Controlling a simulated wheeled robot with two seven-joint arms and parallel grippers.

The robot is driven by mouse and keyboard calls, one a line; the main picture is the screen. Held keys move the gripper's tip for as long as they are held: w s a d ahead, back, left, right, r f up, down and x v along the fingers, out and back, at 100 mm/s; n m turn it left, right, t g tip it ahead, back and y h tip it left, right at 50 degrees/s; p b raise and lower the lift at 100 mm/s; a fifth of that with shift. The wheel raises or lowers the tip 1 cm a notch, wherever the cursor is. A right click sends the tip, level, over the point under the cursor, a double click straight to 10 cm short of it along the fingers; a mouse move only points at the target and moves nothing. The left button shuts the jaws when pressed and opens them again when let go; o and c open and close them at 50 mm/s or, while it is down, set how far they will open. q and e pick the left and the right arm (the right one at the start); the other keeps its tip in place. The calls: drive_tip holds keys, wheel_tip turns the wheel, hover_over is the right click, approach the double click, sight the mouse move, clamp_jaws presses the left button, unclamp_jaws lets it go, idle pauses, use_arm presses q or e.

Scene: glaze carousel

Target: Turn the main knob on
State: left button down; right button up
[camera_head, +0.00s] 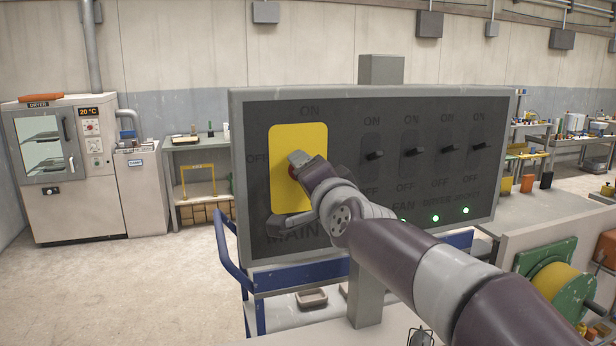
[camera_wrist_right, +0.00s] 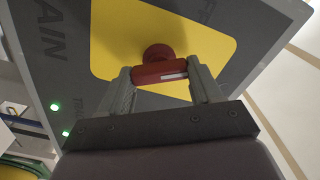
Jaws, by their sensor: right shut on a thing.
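The main knob is red and sits on a yellow plate (camera_head: 312,135) at the left of the dark control panel; only a bit of the knob (camera_head: 293,172) shows in the head view. ON is printed above the plate, OFF at its left, MAIN below. My right gripper (camera_head: 299,163) reaches the plate from the right. In the right wrist view its two fingers (camera_wrist_right: 160,84) are closed on both ends of the red knob (camera_wrist_right: 157,56). The white mark on the knob's bar points away from the MAIN lettering, roughly toward the ON side. My left gripper is out of view.
Several small black switches (camera_head: 412,152) stand in a row right of the plate, with lit green lamps (camera_head: 435,218) below. A blue cart (camera_head: 232,272) stands under the panel. A dryer (camera_head: 90,165) is at the far left; the floor before it is clear.

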drive_tip(key=shift+r, duration=0.15)
drive_tip(key=o, duration=1.1)
drive_tip(key=shift+d, duration=0.1)
drive_tip(key=shift+c, duration=0.2)
drive_tip(key=v, duration=1.2)
drive_tip(key=shift+s+b, duration=0.3)
drive_tip(key=shift+b, duration=0.15)
drive_tip(key=shift+d, duration=0.1)
